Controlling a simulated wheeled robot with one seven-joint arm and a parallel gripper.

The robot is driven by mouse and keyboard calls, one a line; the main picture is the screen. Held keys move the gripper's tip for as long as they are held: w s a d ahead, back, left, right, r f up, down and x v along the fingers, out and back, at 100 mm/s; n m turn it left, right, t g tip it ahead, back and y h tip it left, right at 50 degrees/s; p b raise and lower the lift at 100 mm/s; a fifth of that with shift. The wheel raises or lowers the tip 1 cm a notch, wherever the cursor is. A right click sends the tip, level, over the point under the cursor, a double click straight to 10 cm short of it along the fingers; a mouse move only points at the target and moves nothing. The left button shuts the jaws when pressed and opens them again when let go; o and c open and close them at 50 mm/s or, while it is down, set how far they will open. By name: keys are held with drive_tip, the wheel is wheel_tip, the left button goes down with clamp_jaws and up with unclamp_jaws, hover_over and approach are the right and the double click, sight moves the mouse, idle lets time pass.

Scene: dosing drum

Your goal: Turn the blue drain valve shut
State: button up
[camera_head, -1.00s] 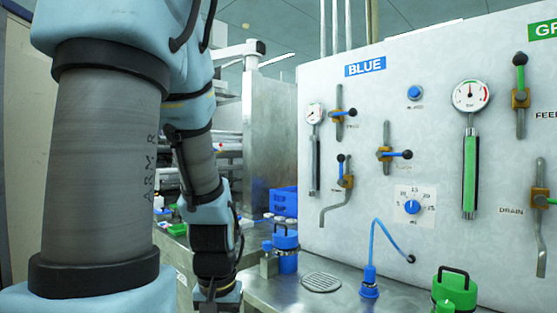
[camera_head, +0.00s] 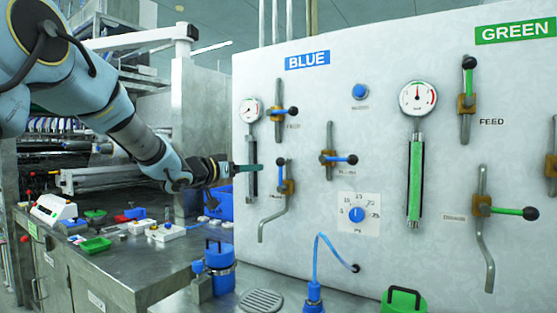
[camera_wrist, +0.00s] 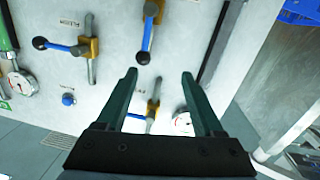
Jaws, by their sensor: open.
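The blue drain valve (camera_head: 288,187) is on the panel under the BLUE sign, above a bent pipe. Its blue lever (camera_head: 282,174) points up along the pipe and ends in a black ball. My gripper (camera_head: 256,167) is open and empty, just left of this lever in the head view. In the wrist view, which is upside down, the drain lever (camera_wrist: 147,36) shows beyond the open fingertips (camera_wrist: 159,74). Its black ball appears between the fingers' lines, nearer the left finger. I see no contact; the depth gap is hard to judge.
The blue feed valve (camera_head: 278,111) and flush valve (camera_head: 328,158) are close by, levers pointing right. A dark sight tube (camera_head: 253,182) stands behind my gripper. A dial (camera_head: 357,214) is lower right.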

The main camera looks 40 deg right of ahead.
sight(277, 162)
drive_tip(key=shift+m+g+h, duration=0.3)
drive_tip(key=shift+m+g, duration=0.1)
drive_tip(key=shift+g, duration=0.2)
drive_tip(key=d+p, duration=0.1)
drive_tip(key=d, duration=0.3)
drive_tip(key=d+p, duration=0.1)
drive_tip(key=d, duration=0.3)
drive_tip(key=s+d+r+p, duration=0.1)
drive_tip(key=d+p, duration=0.1)
drive_tip(key=d, duration=0.2)
drive_tip(key=shift+d, duration=0.2)
clamp_jaws()
idle(0.4)
